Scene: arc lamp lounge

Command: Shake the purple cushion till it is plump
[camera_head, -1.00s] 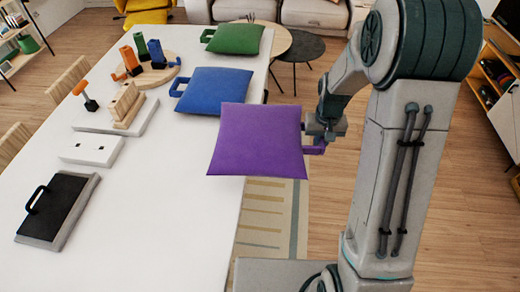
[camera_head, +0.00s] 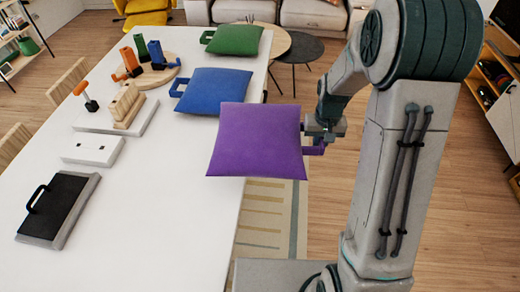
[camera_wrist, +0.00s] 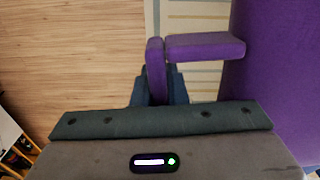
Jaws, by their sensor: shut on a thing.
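The purple cushion (camera_head: 257,142) hangs level at the right edge of the white table, partly over the tabletop and partly past it. It looks full, with four pointed corners. A purple handle loop (camera_head: 314,147) sticks out of its right side. My gripper (camera_head: 322,138) is shut on this loop. In the wrist view my gripper (camera_wrist: 158,90) has its fingers around the loop's end bar (camera_wrist: 155,68), and the cushion (camera_wrist: 285,75) fills the right side. The fingertips are partly hidden behind the handle.
The white table (camera_head: 150,215) holds a blue cushion (camera_head: 213,90), a green cushion (camera_head: 236,40), a black-handled board (camera_head: 58,208), a white block (camera_head: 92,150) and a round wooden board (camera_head: 150,78). The table's near middle is clear. A striped rug (camera_head: 265,215) lies on the floor.

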